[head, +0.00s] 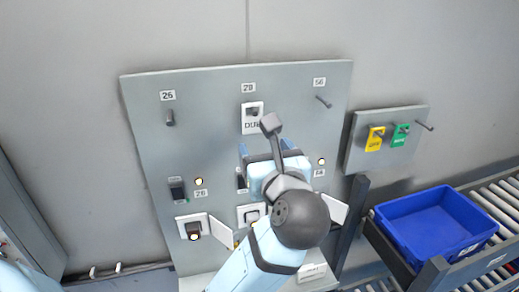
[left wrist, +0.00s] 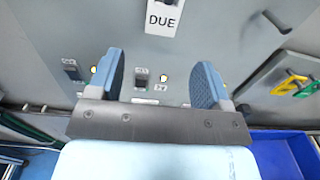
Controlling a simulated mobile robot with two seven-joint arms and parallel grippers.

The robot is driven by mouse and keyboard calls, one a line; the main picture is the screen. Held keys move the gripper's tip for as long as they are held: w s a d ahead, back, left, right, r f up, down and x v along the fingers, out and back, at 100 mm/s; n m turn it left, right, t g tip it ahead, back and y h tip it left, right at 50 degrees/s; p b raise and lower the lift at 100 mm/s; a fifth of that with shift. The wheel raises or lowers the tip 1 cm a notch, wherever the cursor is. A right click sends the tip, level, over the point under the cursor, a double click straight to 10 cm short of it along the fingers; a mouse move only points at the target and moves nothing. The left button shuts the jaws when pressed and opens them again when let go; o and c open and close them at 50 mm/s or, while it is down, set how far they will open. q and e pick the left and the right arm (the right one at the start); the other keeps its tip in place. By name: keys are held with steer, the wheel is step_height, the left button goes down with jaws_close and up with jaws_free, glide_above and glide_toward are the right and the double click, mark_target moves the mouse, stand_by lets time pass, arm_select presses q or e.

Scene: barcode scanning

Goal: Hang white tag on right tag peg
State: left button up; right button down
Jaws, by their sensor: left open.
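The white tag (head: 252,125), with "DUE" printed on it, hangs on the middle peg under label 28 on the grey panel. It also shows at the top of the left wrist view (left wrist: 164,17), its upper part cut off. The right peg (head: 323,101), under label 56, is bare; a bare dark peg also shows at the upper right of the left wrist view (left wrist: 277,22). My left gripper (head: 265,151) is open and empty, just below the tag and apart from it. In the left wrist view its blue fingers (left wrist: 161,78) are wide apart. My right gripper is not in view.
The left peg (head: 170,118) under label 26 is bare. Switches, lamps and small open covers (head: 194,228) sit lower on the panel (head: 210,97). A side board (head: 362,152) holds yellow and green tags. A blue bin (head: 410,207) stands at the right by rollers.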

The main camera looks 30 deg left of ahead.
mark_target(253, 125)
arm_select(q)
steer(key=x, duration=0.9)
steer(key=shift+w+d, duration=0.1)
steer(key=shift+w+a, duration=0.4)
steer(key=shift+a, duration=0.1)
steer(key=c, duration=0.9)
steer(key=shift+c, duration=0.2)
steer(key=shift+r, duration=0.2)
steer(key=shift+s+d, duration=0.15)
steer(key=shift+d, duration=0.05)
stand_by(0.4)
